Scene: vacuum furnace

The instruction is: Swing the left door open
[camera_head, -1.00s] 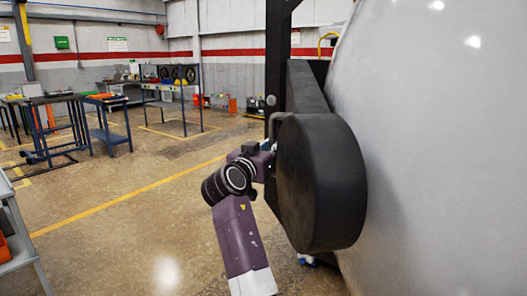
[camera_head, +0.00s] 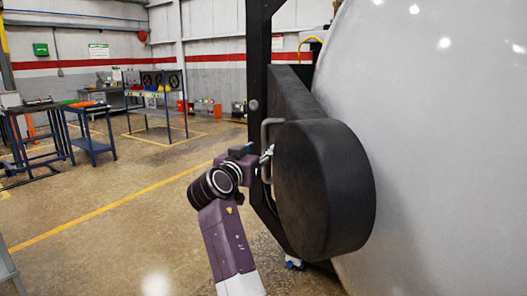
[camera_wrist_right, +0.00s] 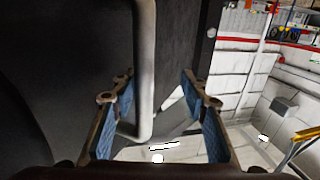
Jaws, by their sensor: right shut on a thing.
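The left door is a big pale grey domed shell (camera_head: 430,150) filling the right of the head view. A thick dark rounded block (camera_head: 345,185) stands in front of it on a black arm and frame. A grey bar handle (camera_head: 265,135) sits at the block's left edge; it also shows in the right wrist view (camera_wrist_right: 146,60). My right gripper (camera_head: 267,158) is at this handle. My left gripper is out of view.
The floor (camera_head: 130,200) left of the door is open, with a yellow line (camera_head: 110,208) across it. Blue-framed work tables (camera_head: 90,140) and a rack (camera_head: 160,105) stand farther back. A dark upright post (camera_head: 257,60) stands behind the handle.

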